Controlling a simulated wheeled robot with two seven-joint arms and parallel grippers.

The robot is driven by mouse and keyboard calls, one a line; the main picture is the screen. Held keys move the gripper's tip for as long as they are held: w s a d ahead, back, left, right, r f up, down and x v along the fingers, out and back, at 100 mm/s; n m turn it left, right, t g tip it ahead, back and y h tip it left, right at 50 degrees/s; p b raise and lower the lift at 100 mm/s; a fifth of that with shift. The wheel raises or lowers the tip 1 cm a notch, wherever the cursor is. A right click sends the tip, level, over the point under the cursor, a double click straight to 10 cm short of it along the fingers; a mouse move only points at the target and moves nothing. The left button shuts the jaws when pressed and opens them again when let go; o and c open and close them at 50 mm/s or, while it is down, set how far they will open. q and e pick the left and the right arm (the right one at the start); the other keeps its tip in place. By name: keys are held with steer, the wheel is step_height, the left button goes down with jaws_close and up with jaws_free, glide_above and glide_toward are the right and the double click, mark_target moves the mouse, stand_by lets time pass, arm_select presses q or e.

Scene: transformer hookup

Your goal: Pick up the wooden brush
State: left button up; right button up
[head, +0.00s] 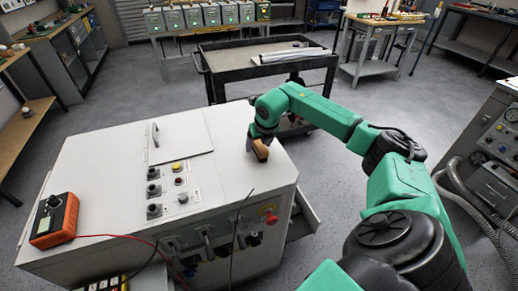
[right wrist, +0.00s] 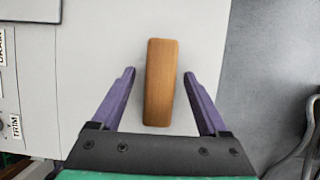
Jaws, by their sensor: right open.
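The wooden brush (right wrist: 161,82) shows in the right wrist view as a plain brown wooden block on the pale cabinet top. It lies between the two purple fingers of my right gripper (right wrist: 158,85), with a gap on each side. My right gripper is open. In the head view the brush (head: 260,151) shows in part at the right gripper (head: 257,143), near the right part of the cabinet top. The gripper hides some of it there. My left gripper is not in view.
The white cabinet (head: 105,185) carries knobs and buttons (head: 165,185) and an orange meter (head: 55,220) with a red lead. A dark cart (head: 225,65) stands behind it. The cabinet top around the brush is clear.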

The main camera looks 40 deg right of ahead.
mark_target(259, 143)
steer(key=shift+f, duration=0.1)
jaws_close()
stand_by(0.3)
steer(key=shift+r+p, duration=0.3)
steer(key=shift+r, duration=0.05)
step_height(259, 143, up, 20)
steer(key=shift+b, duration=0.3)
